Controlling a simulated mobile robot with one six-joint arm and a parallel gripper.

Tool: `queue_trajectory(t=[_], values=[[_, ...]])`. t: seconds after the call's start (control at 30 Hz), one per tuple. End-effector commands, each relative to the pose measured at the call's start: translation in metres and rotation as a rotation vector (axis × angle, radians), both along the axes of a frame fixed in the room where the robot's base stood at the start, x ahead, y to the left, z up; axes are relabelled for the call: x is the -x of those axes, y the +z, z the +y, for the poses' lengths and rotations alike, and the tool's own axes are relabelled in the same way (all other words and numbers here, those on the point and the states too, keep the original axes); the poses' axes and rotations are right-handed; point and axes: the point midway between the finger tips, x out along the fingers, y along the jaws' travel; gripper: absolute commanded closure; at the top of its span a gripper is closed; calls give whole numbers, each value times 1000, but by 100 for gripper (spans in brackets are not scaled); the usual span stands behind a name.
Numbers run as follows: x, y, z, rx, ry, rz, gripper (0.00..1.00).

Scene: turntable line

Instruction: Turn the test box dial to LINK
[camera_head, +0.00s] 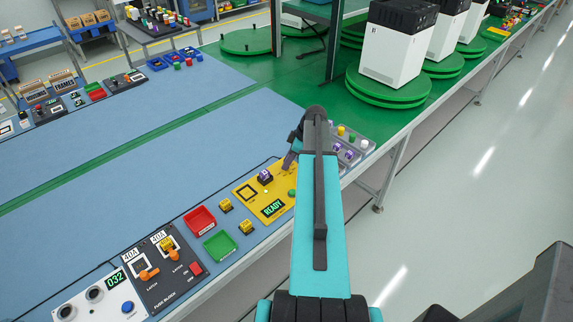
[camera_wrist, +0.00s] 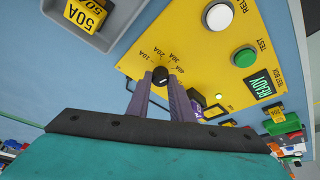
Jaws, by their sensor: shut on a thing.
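The yellow test box (camera_head: 241,192) lies on the blue bench top, with a lit READY display (camera_head: 272,208). In the wrist view its panel (camera_wrist: 202,62) fills the upper middle. My gripper (camera_wrist: 161,77) is shut on the small black dial (camera_wrist: 160,73), one finger on each side. Amp labels such as 10A, 20A, 30A and 40A ring the dial. I cannot read a LINK label, and the exact pointer direction is unclear. In the head view my gripper (camera_head: 289,162) is at the box's far right end, and my arm hides the dial.
The box also bears a black holder with a purple fuse (camera_head: 265,176) and a green button (camera_wrist: 244,57). A grey tray (camera_wrist: 104,42) with fuses lies close beside it. Red (camera_head: 186,217) and green (camera_head: 208,250) trays and a fuse block (camera_head: 162,290) stand nearer the front left.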

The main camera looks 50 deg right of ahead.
Motion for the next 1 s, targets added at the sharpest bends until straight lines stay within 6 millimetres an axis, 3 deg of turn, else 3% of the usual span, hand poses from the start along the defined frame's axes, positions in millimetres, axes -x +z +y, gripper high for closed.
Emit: queue_trajectory(t=[1.0], values=[[3, -1, 7, 3, -781, 3, 100]])
